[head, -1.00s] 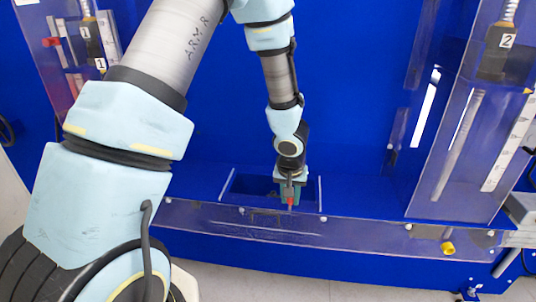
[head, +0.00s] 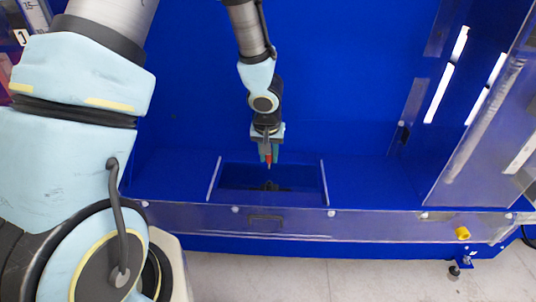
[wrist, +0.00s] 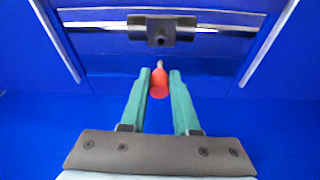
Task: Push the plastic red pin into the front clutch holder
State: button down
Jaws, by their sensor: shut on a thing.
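The red pin (wrist: 158,84) is held between the green fingers of my gripper (wrist: 159,76) in the wrist view, its pale narrow tip pointing away from the palm. In the head view the red pin (head: 269,161) shows as a small red spot at the fingertips of my gripper (head: 269,158). A black block with a round centre on a metal bar, probably the clutch holder (wrist: 160,32), lies beyond the pin tip in the wrist view, apart from it. In the head view a dark fixture (head: 268,186) sits in the recess below the gripper.
A blue rectangular recess (head: 235,183) with pale side edges lies in the blue bench. Clear upright panels (head: 490,130) stand at right. The bench beside the recess is clear.

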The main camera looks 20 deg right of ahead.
jog(key=b, duration=0.5)
send_over(268, 185)
jog(key=shift+s+a+x, duration=0.1)
jog(key=shift+s+x, duration=0.1)
jog(key=shift+x, duration=0.65)
jog(key=shift+s+a+x, duration=0.1)
jog(key=shift+s+x, duration=0.05)
jog(key=shift+x, duration=0.7)
jog(key=shift+s+x, duration=0.2)
jog(key=shift+x, duration=0.65)
jog(key=shift+f, duration=0.2)
jog(key=shift+s+f+m, duration=0.1)
jog(key=shift+f+m, duration=0.05)
jog(key=shift+m, duration=0.35)
jog(key=shift+s+b+x, duration=0.15)
jog(key=shift+b+x, duration=0.45)
jog(key=shift+x, duration=0.15)
jog(key=shift+s+b+x, duration=0.15)
jog(key=shift+b+x, duration=0.4)
jog(key=shift+x, duration=0.25)
jog(key=c, duration=0.6)
grip_release()
jog(key=shift+a, duration=0.25)
